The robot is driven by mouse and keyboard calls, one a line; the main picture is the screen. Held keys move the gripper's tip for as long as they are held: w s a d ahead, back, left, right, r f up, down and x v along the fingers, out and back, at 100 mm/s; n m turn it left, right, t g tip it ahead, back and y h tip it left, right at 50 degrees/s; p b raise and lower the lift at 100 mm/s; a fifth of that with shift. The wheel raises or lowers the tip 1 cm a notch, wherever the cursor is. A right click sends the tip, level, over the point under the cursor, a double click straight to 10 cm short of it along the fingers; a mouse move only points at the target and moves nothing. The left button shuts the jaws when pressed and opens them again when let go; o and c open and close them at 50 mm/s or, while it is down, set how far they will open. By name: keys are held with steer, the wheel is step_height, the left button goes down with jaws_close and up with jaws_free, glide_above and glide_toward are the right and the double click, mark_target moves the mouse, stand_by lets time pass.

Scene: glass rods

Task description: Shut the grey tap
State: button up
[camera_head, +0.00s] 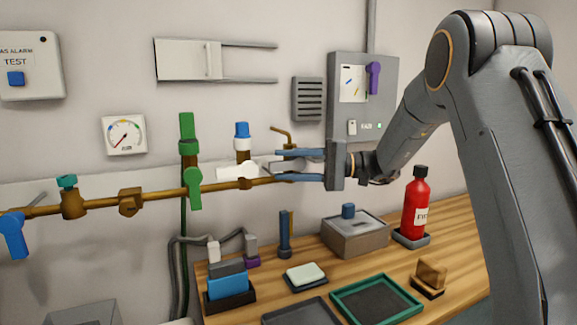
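A brass pipe (155,194) runs along the wall with several coloured tap levers. My gripper (274,166) reaches the pipe's right end from the right, its two bluish fingers apart, one above the other. A pale grey piece (288,168) shows between the fingers; it looks like the grey tap's lever, lying roughly along the pipe. The fingers partly hide it, and I cannot tell whether they touch it. Just left of the fingertips is a white lever (237,171), also along the pipe, below a blue-and-white knob (242,136).
Green levers (194,188) and a blue lever (14,235) are further left on the pipe. A grey panel (345,110) is behind my gripper. Below, the wooden bench (440,240) holds a red bottle (415,205), a grey box (354,238) and a green-rimmed tray (340,293).

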mark_target(298, 165)
steer(key=d+b, duration=0.1)
steer(key=d, duration=0.7)
steer(key=shift+w, duration=0.15)
steer(key=shift+a, duration=0.1)
